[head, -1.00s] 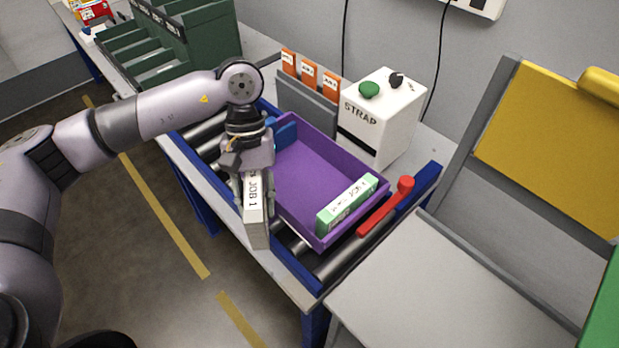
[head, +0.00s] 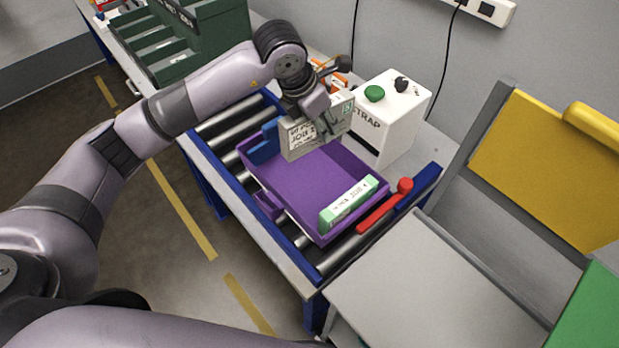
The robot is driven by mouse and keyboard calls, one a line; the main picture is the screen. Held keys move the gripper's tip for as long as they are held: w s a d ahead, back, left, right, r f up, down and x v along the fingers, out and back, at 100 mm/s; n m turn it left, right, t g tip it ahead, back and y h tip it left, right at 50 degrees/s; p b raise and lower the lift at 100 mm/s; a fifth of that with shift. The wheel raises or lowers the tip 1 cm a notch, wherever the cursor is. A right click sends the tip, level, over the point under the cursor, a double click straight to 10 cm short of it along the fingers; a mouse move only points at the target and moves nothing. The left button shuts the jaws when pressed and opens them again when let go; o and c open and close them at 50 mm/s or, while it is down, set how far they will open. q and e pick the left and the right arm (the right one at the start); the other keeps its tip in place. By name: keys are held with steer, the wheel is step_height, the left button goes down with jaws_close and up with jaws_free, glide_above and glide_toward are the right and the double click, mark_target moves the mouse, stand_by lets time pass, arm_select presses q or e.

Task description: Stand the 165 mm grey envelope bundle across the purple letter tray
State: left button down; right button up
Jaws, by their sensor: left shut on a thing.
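The grey envelope bundle (head: 302,146), with a white "JOB 1" label, is held by my left gripper (head: 327,122). The gripper is shut on it near its right part. The bundle is upright on edge, over the back part of the purple letter tray (head: 305,185); I cannot tell whether its lower edge touches the tray. A green and white bundle (head: 347,205) stands in the tray's front right end. A blue bundle (head: 264,146) is at the tray's back left end, close to the grey bundle. My right gripper is not in view.
The tray rests on a roller conveyor with blue rails (head: 262,232). A red lever (head: 384,207) lies right of the tray. The white STRAP box (head: 392,118) stands behind it. A green sorting rack (head: 205,40) is at the back left. The tray's middle floor is clear.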

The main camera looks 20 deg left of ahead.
arm_select(q)
steer(key=shift+w+d+r+n, duration=0.1)
steer(key=shift+w+r+n, duration=0.1)
steer(key=shift+n, duration=0.2)
steer(key=shift+f, duration=0.4)
steer(key=b, duration=0.8)
glide_toward(326, 182)
steer(key=shift+w+d, duration=0.65)
step_height(326, 182, down, 4)
steer(key=shift+f+b, duration=0.15)
steer(key=shift+b, duration=1.05)
steer(key=c, duration=1.3)
jaws_free()
